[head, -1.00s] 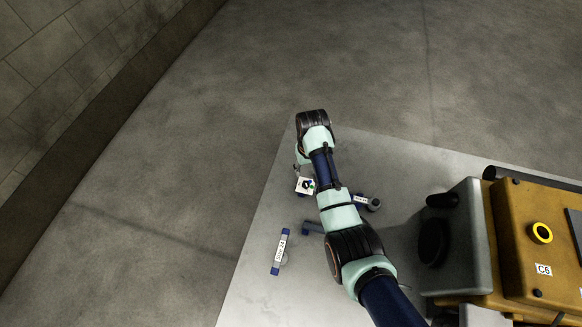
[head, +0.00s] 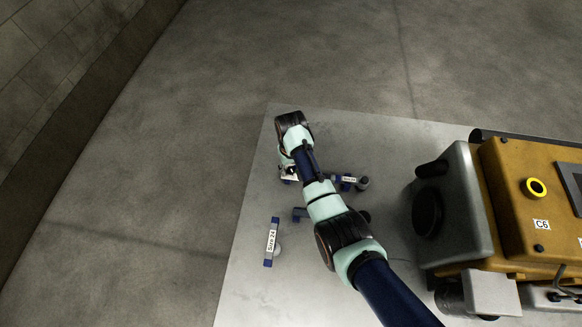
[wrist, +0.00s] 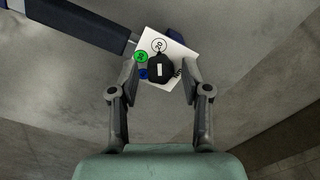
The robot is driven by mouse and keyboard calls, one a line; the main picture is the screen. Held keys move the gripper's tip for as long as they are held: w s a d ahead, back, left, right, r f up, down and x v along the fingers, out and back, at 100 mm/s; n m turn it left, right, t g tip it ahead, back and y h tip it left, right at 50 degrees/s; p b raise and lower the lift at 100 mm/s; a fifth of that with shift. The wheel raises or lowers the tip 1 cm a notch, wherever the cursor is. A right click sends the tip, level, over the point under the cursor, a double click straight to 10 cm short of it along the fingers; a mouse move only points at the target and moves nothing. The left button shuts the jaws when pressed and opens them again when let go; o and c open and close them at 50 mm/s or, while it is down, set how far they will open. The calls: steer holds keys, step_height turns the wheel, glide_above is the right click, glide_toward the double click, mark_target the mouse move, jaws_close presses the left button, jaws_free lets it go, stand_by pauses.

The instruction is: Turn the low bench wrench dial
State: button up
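The dial is a dark knob (wrist: 160,69) with a white mark, on a square white plate (wrist: 182,57) with a green and a blue round label and other dark markings. A dark blue bar (wrist: 85,24) with a pale strip runs from the plate to the upper left. My gripper (wrist: 159,64) is open, with one finger on each side of the knob and visible gaps between. I cannot tell how deep the fingertips reach. In the head view the plate (head: 290,178) shows only partly under my wrist, and the knob is hidden.
A blue wrench labelled Size 24 (head: 271,242) lies on the grey bench (head: 240,290) at front left. A yellow and grey engine block (head: 515,200) stands at right.

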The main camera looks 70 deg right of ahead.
jaws_close()
steer(key=shift+r+n+p, duration=0.1)
steer(key=shift+n+p, duration=0.3)
steer(key=shift+p, duration=0.05)
steer(key=shift+r+n+p, duration=0.1)
steer(key=shift+n+p, duration=0.5)
steer(key=shift+p, duration=0.05)
steer(key=n+p, duration=0.2)
steer(key=n, duration=0.1)
steer(key=n+p, duration=0.1)
steer(key=n, duration=0.2)
steer(key=n+p, duration=0.1)
steer(key=n, duration=0.2)
steer(key=shift+f+n, duration=0.2)
steer(key=shift+n, duration=0.2)
